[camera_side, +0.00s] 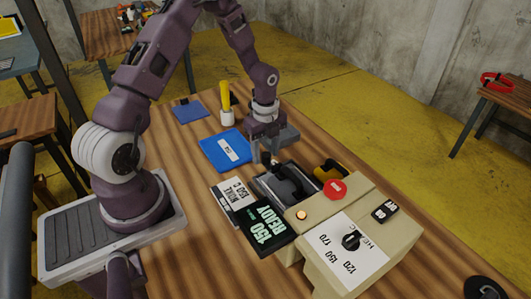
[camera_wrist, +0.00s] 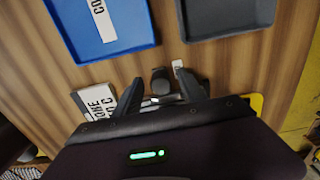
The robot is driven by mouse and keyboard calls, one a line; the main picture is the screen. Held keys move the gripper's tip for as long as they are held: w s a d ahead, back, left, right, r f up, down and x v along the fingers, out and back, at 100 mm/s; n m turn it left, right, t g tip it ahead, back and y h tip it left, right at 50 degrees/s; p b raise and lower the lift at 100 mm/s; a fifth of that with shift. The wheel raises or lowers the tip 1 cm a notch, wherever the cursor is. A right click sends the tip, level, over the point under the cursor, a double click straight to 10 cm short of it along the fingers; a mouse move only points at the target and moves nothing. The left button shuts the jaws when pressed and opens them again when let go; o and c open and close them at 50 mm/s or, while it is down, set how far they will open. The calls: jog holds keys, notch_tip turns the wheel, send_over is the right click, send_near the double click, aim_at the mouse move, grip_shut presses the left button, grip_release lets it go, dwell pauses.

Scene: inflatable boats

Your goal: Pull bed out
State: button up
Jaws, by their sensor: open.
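The beige press machine (camera_side: 365,225) stands at the front right of the table. The dark grey bed (camera_side: 262,186) sits at its left end, with a black curved part above it. A small black knob (camera_side: 267,158) is at the bed's far end. My gripper (camera_side: 264,153) points down over that end, open. In the wrist view the knob (camera_wrist: 160,80) shows between the two spread fingers of my gripper (camera_wrist: 161,92). I cannot tell whether either finger touches it. The wrist housing hides most of the bed there.
A display reading "150 READY" (camera_side: 265,228) and a white label card (camera_side: 232,196) lie beside the bed. A blue tray (camera_side: 216,161) and a grey tray (camera_side: 287,136) are beyond it. A yellow-topped bottle (camera_side: 226,103) stands farther back. Bare table lies between the trays and bed.

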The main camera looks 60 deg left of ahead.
notch_tip(320, 180, up, 7)
jog(key=shift+f, duration=0.15)
jog(key=s+d+r+n+t+y, duration=0.1)
jog(key=s+d+r+n, duration=0.3)
jog(key=r, duration=0.5)
jog(key=s+d+r+n+t+y, duration=0.15)
jog(key=s+d+r+n, duration=0.3)
jog(key=r, duration=0.45)
jog(key=s+d+r+n+t+h, duration=0.1)
jog(key=s+d+r+n, duration=0.1)
jog(key=s, duration=0.4)
jog(key=s+d+r+n+t+h, duration=0.1)
jog(key=s+d+r+n+t, duration=0.1)
jog(key=s+d+n, duration=0.3)
jog(key=shift+s+r+n, duration=0.4)
jog(key=shift+s+n, duration=0.55)
jog(key=shift+n, duration=0.3)
jog(key=shift+h, duration=0.25)
